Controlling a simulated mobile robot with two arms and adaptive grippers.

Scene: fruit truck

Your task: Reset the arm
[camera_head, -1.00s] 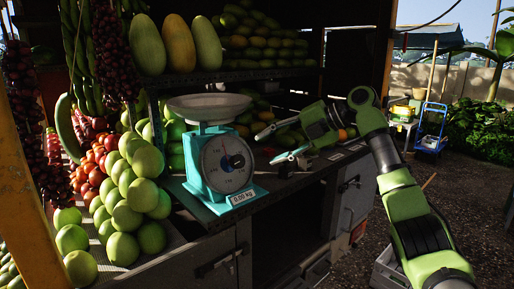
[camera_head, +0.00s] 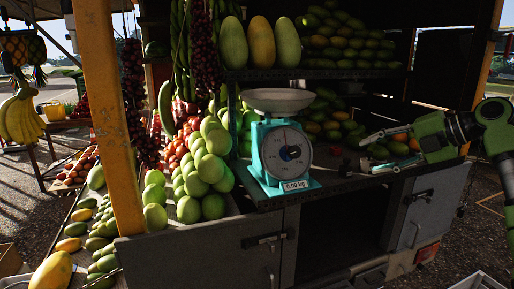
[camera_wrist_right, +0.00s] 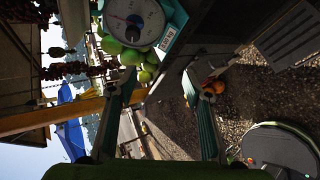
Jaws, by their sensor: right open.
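My right gripper (camera_head: 370,153) is open and empty. It points left over the right part of the dark counter (camera_head: 345,183), to the right of the scale. In the right wrist view the two fingers (camera_wrist_right: 158,80) are spread with nothing between them. The teal weighing scale (camera_head: 286,155) stands upright on the counter with an empty metal pan (camera_head: 278,99) and a display of 0.00 kg. Its dial also shows in the right wrist view (camera_wrist_right: 135,20). The gripper does not touch the scale. My left gripper is not in view.
Green fruit (camera_head: 212,168) is piled left of the scale. Melons (camera_head: 260,43) and more fruit stand on the shelf (camera_head: 310,73) above. An orange post (camera_head: 109,115) rises at left, with mangoes (camera_head: 55,271) below. Open ground lies right of the truck.

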